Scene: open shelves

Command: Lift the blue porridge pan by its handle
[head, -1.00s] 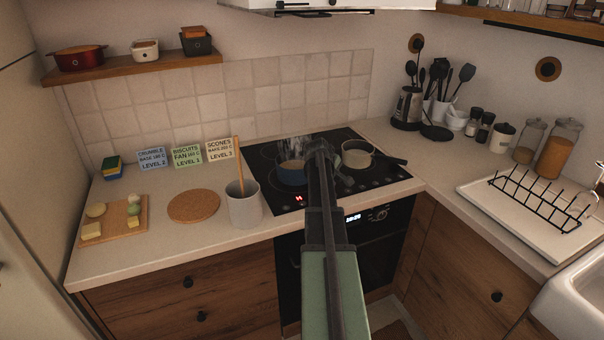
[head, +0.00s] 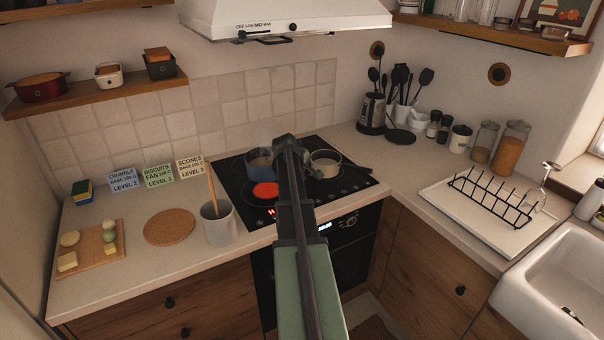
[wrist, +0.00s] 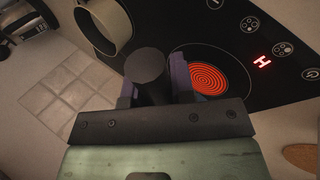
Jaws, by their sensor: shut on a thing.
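The blue porridge pan (head: 259,163) is raised above the hob, partly hidden behind my gripper (head: 285,150) in the head view. A glowing red burner ring (head: 265,190) is uncovered below it, and shows in the wrist view too (wrist: 212,78). In the wrist view my gripper (wrist: 153,90) has its fingers closed on both sides of the dark handle (wrist: 147,66). The pan's body is hidden there by the gripper and handle.
A cream pan (head: 325,161) stands to the right on the black hob (head: 232,188). A grey crock (head: 217,224) with a wooden spoon stands left of the hob. The cooker hood (head: 285,18) hangs above. A cork mat (head: 170,227) lies bare on the left worktop.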

